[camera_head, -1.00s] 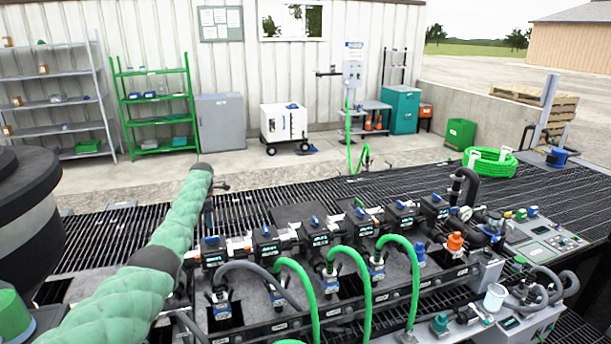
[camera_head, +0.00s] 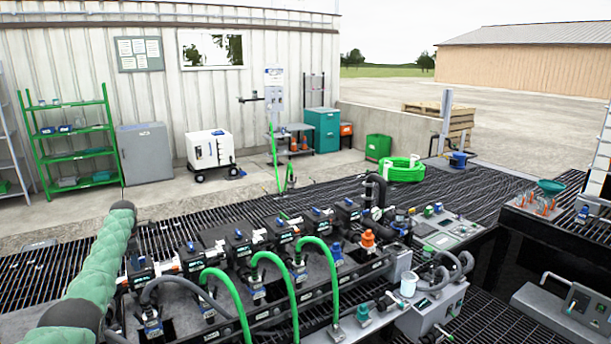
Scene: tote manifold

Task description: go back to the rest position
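My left arm (camera_head: 95,265), in a green padded sleeve with dark joints, comes in from the lower left in the head view. It reaches along the left end of the manifold. Its dark far end (camera_head: 122,206) is above the grating, and I cannot make out the fingers or anything held there. My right gripper is out of view. The manifold has a row of black valve blocks (camera_head: 240,248) with blue tops. Green hoses (camera_head: 228,295) and a grey hose (camera_head: 165,283) arch from its front. An orange fitting (camera_head: 368,239) stands near its right end.
A side bench (camera_head: 560,232) with a green funnel (camera_head: 551,186) is farther right. Shelves (camera_head: 75,150), a grey cabinet (camera_head: 145,153) and a white cart (camera_head: 209,150) stand by the wall.

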